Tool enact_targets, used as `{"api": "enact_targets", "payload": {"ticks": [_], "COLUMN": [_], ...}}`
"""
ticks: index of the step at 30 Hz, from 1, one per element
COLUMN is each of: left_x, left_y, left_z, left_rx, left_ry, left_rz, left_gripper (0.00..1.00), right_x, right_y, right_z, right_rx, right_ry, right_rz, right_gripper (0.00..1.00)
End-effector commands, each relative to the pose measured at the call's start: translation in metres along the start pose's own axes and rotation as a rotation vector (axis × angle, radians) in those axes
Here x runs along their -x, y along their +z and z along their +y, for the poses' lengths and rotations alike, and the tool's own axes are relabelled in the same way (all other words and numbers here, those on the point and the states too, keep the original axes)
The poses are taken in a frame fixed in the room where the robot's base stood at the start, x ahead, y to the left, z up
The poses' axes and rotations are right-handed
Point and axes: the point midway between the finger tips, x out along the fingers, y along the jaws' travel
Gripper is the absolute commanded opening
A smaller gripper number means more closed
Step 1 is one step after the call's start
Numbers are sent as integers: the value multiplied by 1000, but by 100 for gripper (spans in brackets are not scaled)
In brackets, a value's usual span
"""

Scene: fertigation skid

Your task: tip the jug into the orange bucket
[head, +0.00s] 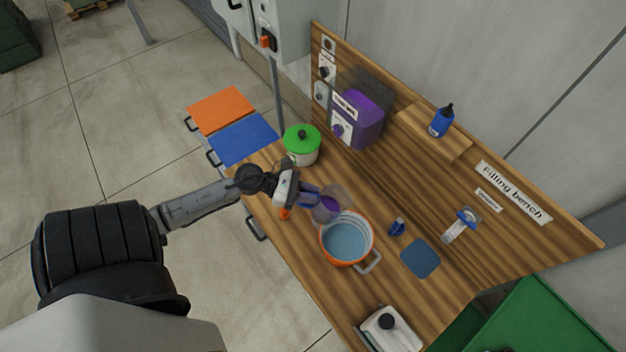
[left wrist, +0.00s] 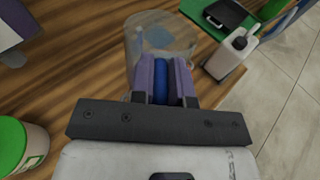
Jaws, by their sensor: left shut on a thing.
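The clear jug (head: 334,204) has a blue handle and shows a purple tint inside in the head view. My left gripper (head: 313,197) is shut on that handle, and the left wrist view shows the blue handle between its two purple-grey fingers (left wrist: 162,80). The jug (left wrist: 160,38) is held at the back left edge of the orange bucket (head: 345,263), partly overlapping its rim in the head view. How far the jug is tilted is hard to tell. The bucket stands open on the bench, pale blue-grey inside. My right gripper is not in view.
A green-lidded pot (head: 301,151) stands behind my left gripper, and a purple dispenser (head: 361,117) is at the back panel.

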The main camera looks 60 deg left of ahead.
Motion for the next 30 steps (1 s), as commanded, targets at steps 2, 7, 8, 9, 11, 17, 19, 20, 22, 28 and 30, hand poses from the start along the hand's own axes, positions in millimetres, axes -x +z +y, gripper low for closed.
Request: {"api": "enact_targets", "payload": {"ticks": [2, 7, 8, 9, 11, 17, 19, 20, 22, 28, 30], "left_x": [1, 1, 0, 0, 0, -3, -5, -5, -7, -12, -13], "left_y": [-2, -3, -4, -5, -7, -18, -24, -26, -32, -50, -55], "left_z": [-8, -14, -14, -14, -14, -15, -15, -15, -16, -17, -17], "left_rx": [-4, 10, 12, 13, 15, 16, 17, 17, 18, 16, 15], "left_ry": [-46, -71, -72, -72, -72, -70, -69, -69, -69, -70, -70], "left_rz": [16, 55, 58, 61, 63, 62, 62, 62, 62, 61, 61], "left_gripper": [0, 0, 0, 0, 0, 0, 0, 0, 0, 0, 0], "right_x": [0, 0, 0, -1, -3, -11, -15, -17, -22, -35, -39], "right_y": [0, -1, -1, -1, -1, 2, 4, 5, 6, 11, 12], "right_z": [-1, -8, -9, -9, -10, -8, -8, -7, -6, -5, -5], "right_rx": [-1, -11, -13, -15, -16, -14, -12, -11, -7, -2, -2], "right_ry": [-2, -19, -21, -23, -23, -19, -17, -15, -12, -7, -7], "right_rz": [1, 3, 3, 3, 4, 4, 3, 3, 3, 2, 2], "right_gripper": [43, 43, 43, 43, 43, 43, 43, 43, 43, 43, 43]}}
